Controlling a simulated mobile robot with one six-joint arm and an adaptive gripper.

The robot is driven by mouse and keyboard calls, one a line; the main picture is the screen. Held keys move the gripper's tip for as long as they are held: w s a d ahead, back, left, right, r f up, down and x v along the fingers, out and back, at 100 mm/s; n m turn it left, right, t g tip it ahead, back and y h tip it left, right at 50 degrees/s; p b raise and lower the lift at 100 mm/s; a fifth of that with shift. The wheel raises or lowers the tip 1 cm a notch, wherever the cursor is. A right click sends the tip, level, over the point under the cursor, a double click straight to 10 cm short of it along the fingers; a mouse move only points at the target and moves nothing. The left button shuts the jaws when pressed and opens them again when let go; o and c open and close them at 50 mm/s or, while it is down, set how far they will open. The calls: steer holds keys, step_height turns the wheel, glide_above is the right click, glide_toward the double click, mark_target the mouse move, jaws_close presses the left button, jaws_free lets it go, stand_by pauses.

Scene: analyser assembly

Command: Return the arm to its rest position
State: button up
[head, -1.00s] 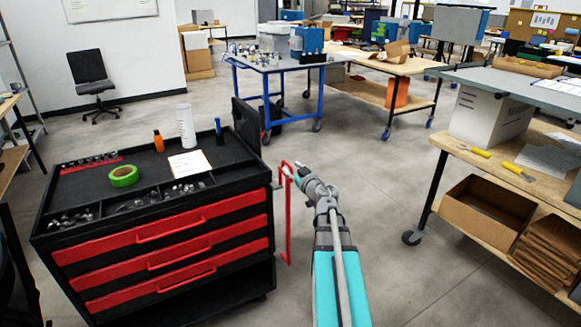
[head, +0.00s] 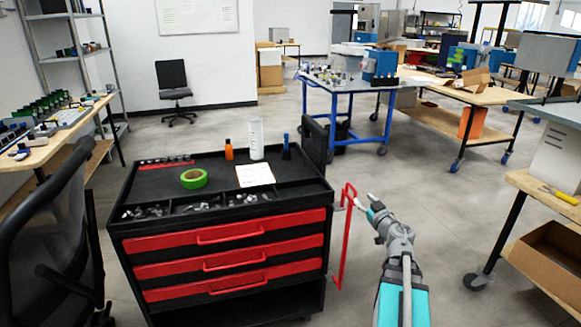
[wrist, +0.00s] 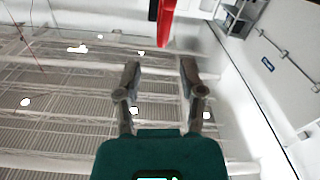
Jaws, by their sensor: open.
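My arm (head: 402,290), teal and grey, reaches up from the bottom of the head view, just right of the red-drawer tool cart. My gripper (wrist: 160,82) shows clearly in the wrist view, its two dark fingers apart with nothing between them. In the head view its end is small and lies close to the cart's red side handle (head: 345,238); I cannot tell whether they touch. A red bar (wrist: 166,22) shows beyond the fingertips in the wrist view, with the ceiling behind.
The tool cart (head: 225,243) carries green tape (head: 194,179), a white cylinder (head: 256,138) and an orange bottle (head: 229,150). An office chair (head: 55,240) stands at left. A wooden workbench (head: 545,187) is at right. Open floor lies between cart and workbench.

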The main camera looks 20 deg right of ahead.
mark_target(355, 190)
steer(key=w+m+h, duration=0.1)
steer(key=h, duration=0.1)
steer(key=w+a+m+g+h, duration=0.1)
steer(key=m+h, duration=0.3)
steer(key=shift+w+a+r+g+h, duration=0.2)
steer(key=shift+w+g+h, duration=0.1)
steer(key=shift+w+g, duration=0.1)
steer(key=s+a+f+m+g+y, duration=0.1)
steer(key=s+a+f+g+y, duration=0.15)
steer(key=a+f+g, duration=1)
steer(key=s+a+f+n+g+y, duration=0.25)
steer(key=s+a, duration=0.25)
steer(key=a, duration=0.6)
steer(key=s+a+f+n+g+y, duration=0.1)
steer(key=s+a+f+n+y, duration=0.3)
steer(key=a, duration=0.6)
step_height(355, 190, up, 19)
steer(key=m+p, duration=0.1)
steer(key=p, duration=1.8)
steer(key=shift+s+r+m+h, duration=0.2)
steer(key=shift+s+m+h, duration=0.15)
steer(key=shift+s+h, duration=0.05)
